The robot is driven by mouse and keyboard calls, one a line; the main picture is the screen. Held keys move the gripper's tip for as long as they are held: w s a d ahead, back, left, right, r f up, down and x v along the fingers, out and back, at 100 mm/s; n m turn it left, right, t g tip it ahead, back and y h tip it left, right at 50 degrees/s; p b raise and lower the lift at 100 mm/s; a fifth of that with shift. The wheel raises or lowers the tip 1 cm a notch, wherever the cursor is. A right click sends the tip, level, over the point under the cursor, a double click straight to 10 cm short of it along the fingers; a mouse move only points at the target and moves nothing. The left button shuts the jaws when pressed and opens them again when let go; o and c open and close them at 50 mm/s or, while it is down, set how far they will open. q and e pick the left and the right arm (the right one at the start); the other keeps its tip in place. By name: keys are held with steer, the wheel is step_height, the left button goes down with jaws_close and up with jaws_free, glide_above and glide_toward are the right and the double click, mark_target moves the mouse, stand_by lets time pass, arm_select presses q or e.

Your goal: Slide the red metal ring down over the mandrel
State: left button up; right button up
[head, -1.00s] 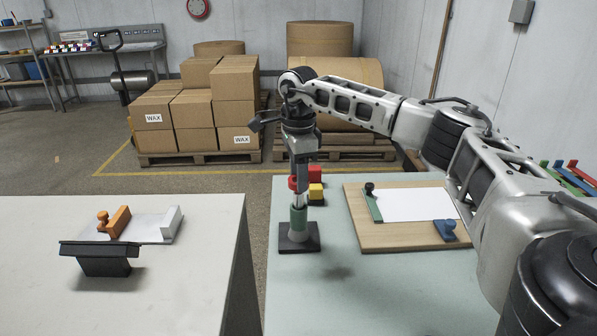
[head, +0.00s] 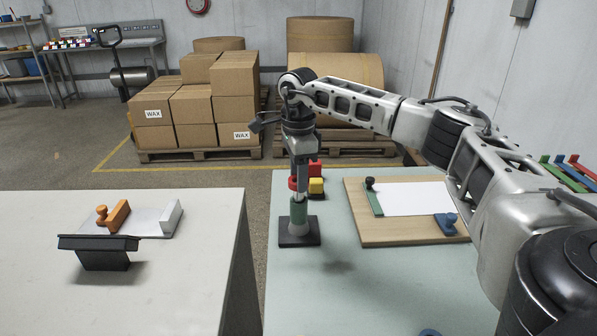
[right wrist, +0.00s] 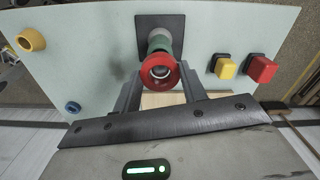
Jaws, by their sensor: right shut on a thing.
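The mandrel (head: 299,211) stands upright on a dark square base (head: 299,240), with a green section and a pale steel upper part. My right gripper (head: 300,180) points down above it, shut on the red metal ring (head: 292,183). In the right wrist view, the red ring (right wrist: 158,86) sits between my right gripper's fingers (right wrist: 160,92). The mandrel's bright tip shows through its opening, roughly centred. I cannot tell whether the tip is inside the ring. The green section lies below the ring. My left gripper is not in view.
Yellow (head: 316,187) and red (head: 315,170) blocks stand close behind the mandrel. A wooden board (head: 400,236) with white paper lies to the right. A yellow ring (right wrist: 31,39) and a blue ring (right wrist: 72,107) lie on the table.

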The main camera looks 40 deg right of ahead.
steer(key=shift+f+b, duration=0.5)
steer(key=shift+f, duration=0.7)
steer(key=o, duration=1.1)
steer(key=shift+r, duration=0.1)
steer(key=shift+c, duration=0.2)
step_height(320, 180, up, 16)
